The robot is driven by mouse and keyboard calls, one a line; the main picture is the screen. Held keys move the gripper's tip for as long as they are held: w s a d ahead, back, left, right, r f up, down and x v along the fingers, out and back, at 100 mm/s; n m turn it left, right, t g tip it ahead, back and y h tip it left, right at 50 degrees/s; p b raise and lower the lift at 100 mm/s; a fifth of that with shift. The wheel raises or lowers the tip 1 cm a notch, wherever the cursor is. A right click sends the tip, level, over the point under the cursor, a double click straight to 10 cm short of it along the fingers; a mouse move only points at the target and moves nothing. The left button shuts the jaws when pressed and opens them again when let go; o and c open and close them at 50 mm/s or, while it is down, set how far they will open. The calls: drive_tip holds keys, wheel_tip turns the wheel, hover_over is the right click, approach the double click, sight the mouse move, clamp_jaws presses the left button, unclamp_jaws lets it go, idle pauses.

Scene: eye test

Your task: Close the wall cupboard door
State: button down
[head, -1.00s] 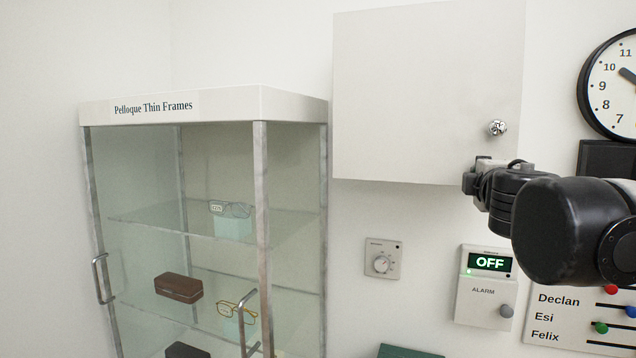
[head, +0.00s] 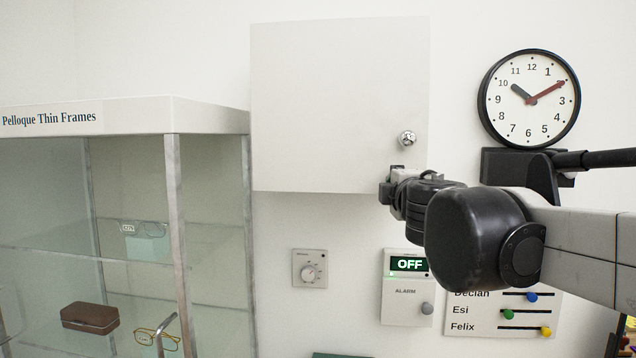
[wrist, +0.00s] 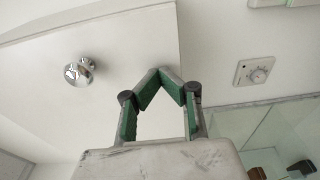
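The white wall cupboard door (head: 335,105) fills the middle of the head view. It looks flat to the cupboard, and I see no clear gap, though its exact angle is hard to tell. Its round metal knob (head: 407,138) is near the lower right corner. My gripper (head: 390,188) is just below the knob, at the door's bottom edge. In the wrist view the two green-padded fingertips (wrist: 163,72) come together with nothing between them. They overlap the edge of the door panel (wrist: 130,45), apart from the knob (wrist: 80,71); whether they touch the panel is unclear.
A glass display cabinet (head: 174,190) with spectacles and cases stands at left. A dial (head: 310,268) and an alarm box (head: 407,305) reading OFF are on the wall below. A clock (head: 530,98) hangs at right, above a dark box. My arm covers part of a slider board (head: 480,325).

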drive_tip(key=s+d+b, duration=0.1)
drive_tip(key=s+d, duration=0.6)
drive_tip(key=d, duration=0.2)
drive_tip(key=s+d+f+m+g+h+b, duration=0.25)
drive_tip(key=s+f+m+h, duration=0.2)
drive_tip(key=f+m, duration=0.4)
drive_tip(key=s+f+m+g+b, duration=0.1)
drive_tip(key=s+f+m+g, duration=0.15)
drive_tip(key=f, duration=0.45)
drive_tip(key=s+f+m+g+b, duration=0.1)
drive_tip(key=s+f+m, duration=0.25)
drive_tip(key=f, duration=0.35)
drive_tip(key=s+a+f+m+g+y+b, duration=0.1)
drive_tip(key=s+a+f, duration=0.2)
drive_tip(key=f, duration=0.3)
drive_tip(key=s+a+f+m+g+y, duration=0.1)
drive_tip(key=s+a+f+g+y, duration=0.1)
drive_tip(key=s+f, duration=0.3)
drive_tip(key=s+a+f+m+g+y+b, duration=0.1)
drive_tip(key=s+a+f, duration=0.3)
drive_tip(key=f, duration=0.4)
drive_tip(key=shift+f+g+y+b, duration=0.25)
drive_tip(key=shift+g+y, duration=0.25)
drive_tip(key=shift+y, duration=0.25)
